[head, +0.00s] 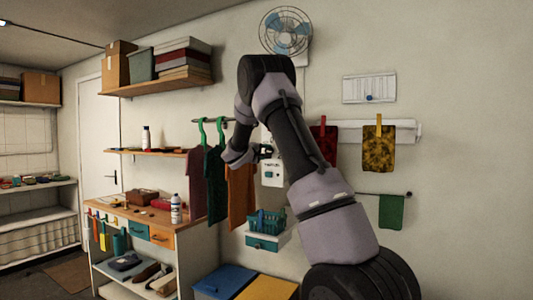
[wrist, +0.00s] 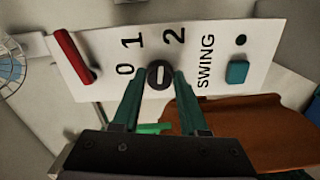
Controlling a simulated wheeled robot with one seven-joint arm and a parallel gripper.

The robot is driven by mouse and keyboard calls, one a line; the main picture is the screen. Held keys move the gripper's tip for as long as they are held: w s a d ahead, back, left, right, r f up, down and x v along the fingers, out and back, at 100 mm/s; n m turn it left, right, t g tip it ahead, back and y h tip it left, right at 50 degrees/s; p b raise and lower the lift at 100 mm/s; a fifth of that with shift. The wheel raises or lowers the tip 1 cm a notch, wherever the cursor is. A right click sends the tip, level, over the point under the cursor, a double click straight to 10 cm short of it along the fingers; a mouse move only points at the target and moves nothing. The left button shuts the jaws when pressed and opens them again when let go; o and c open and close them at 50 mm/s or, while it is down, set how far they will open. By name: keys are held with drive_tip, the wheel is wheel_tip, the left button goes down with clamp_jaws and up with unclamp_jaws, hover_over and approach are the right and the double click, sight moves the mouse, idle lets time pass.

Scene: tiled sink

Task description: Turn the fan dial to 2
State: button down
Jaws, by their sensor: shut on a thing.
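The fan dial (wrist: 160,75) is a small dark round knob with a pale bar on a white control panel (wrist: 262,48). My gripper (wrist: 160,82) has its two green fingers on either side of the dial and is shut on it. The bar lies nearly level in the wrist view, in line with the 0 (wrist: 125,70) at its left. The 1 (wrist: 131,42) is up and left of the dial, and the 2 (wrist: 174,35) is above it. In the head view, the panel (head: 271,175) hangs on the wall, its upper part partly hidden by my arm. The fan (head: 286,32) is above.
The panel has a red lever (wrist: 75,55) and a teal SWING button (wrist: 237,72). An orange cloth (head: 240,195) hangs close left of the panel. A teal basket (head: 266,221) is below. Yellow and red cloths hang at the right.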

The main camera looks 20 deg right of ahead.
drive_tip(key=shift+f+m, duration=0.15)
drive_tip(key=shift+m, duration=1.85)
drive_tip(key=shift+c, duration=2.2)
unclamp_jaws()
drive_tip(key=shift+a, duration=0.1)
drive_tip(key=v, duration=1)
drive_tip(key=shift+s+a, duration=0.25)
drive_tip(key=shift+s, duration=0.1)
